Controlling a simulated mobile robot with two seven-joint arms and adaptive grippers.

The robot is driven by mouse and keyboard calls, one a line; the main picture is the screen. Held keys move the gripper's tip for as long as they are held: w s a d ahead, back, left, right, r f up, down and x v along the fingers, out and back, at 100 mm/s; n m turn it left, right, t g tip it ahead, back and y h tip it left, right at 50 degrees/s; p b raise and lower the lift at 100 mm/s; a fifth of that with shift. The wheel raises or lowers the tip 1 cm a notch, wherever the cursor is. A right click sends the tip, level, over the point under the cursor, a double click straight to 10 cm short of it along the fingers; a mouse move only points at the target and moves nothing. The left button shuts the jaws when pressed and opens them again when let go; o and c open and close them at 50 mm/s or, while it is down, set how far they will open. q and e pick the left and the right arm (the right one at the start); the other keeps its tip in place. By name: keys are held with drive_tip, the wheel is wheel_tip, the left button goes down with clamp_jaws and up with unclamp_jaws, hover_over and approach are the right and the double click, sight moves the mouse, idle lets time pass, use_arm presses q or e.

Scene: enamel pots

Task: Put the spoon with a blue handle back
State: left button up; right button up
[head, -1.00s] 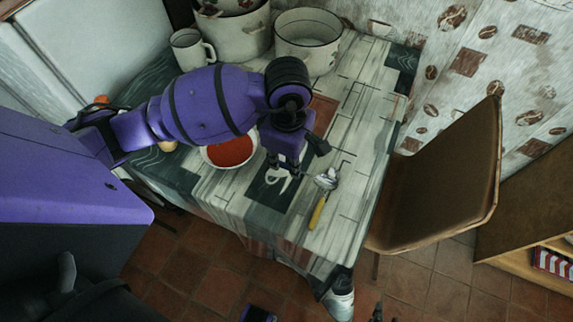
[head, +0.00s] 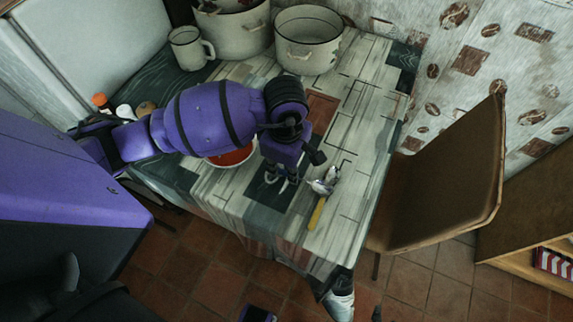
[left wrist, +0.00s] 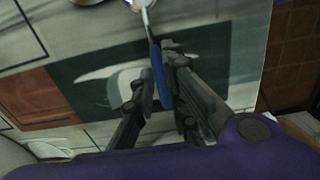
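The spoon with a blue handle shows in the left wrist view, its blue handle (left wrist: 160,76) between my left gripper's fingers and its metal end at the top edge. My left gripper (left wrist: 157,78) is open around the handle, with the handle closer to the right finger. In the head view, my left gripper (head: 281,179) points down over the dark patch of the tablecloth, left of a yellow-handled utensil (head: 317,214). Metal utensil heads (head: 325,182) lie beside it. I cannot make out the blue handle in the head view.
A bowl of red food (head: 232,158) is partly under my left arm. Enamel pots (head: 308,42) and a white mug (head: 188,47) stand at the back of the table. A brown chair (head: 445,185) stands on the right. Bare tablecloth (head: 350,130) lies between.

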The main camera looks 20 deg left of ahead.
sight(286, 173)
use_arm(q)
drive_tip(key=o, duration=0.4)
drive_tip(key=shift+c, duration=0.2)
drive_tip(key=shift+r, duration=0.1)
drive_tip(key=shift+r, duration=0.3)
wheel_tip(286, 173, up, 12)
drive_tip(key=p, duration=0.1)
drive_tip(key=shift+r, duration=0.2)
